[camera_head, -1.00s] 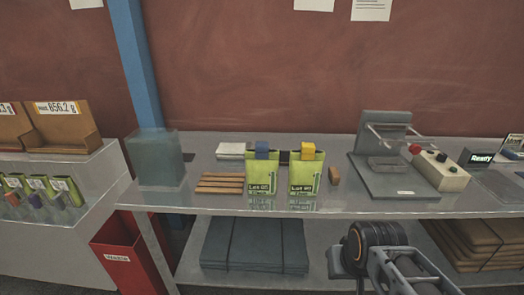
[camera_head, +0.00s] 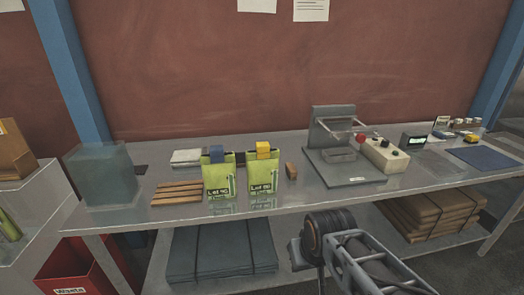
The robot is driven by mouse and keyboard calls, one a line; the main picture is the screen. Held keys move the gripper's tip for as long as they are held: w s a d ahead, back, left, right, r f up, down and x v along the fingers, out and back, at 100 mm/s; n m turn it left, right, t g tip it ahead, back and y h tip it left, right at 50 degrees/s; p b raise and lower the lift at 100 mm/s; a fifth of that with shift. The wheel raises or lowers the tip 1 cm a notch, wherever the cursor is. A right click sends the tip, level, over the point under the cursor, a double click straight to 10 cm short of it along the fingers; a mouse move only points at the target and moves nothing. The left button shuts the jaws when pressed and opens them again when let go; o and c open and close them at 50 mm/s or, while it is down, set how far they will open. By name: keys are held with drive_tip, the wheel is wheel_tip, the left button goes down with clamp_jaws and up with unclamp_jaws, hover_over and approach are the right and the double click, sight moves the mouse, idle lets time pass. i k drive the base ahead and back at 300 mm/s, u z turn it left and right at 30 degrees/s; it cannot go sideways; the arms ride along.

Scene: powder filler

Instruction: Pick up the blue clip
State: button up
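The blue clip (camera_head: 216,154) sits on the top edge of the left green pouch (camera_head: 219,179), which stands upright on the metal bench. A yellow clip (camera_head: 263,149) sits on top of the green pouch to its right (camera_head: 262,175). My arm shows at the bottom, right of the middle, well in front of and below the pouches. My gripper's fingers are not in view.
Wooden slats (camera_head: 180,193) lie left of the pouches, near a translucent bin (camera_head: 100,176). The bench's lower shelf holds dark folded stacks (camera_head: 222,252) and brown ones (camera_head: 432,212).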

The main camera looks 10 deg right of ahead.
sight(216, 152)
drive_tip(key=u, duration=2.35)
drive_tip(key=i, duration=1.4)
drive_tip(key=z, duration=2.1)
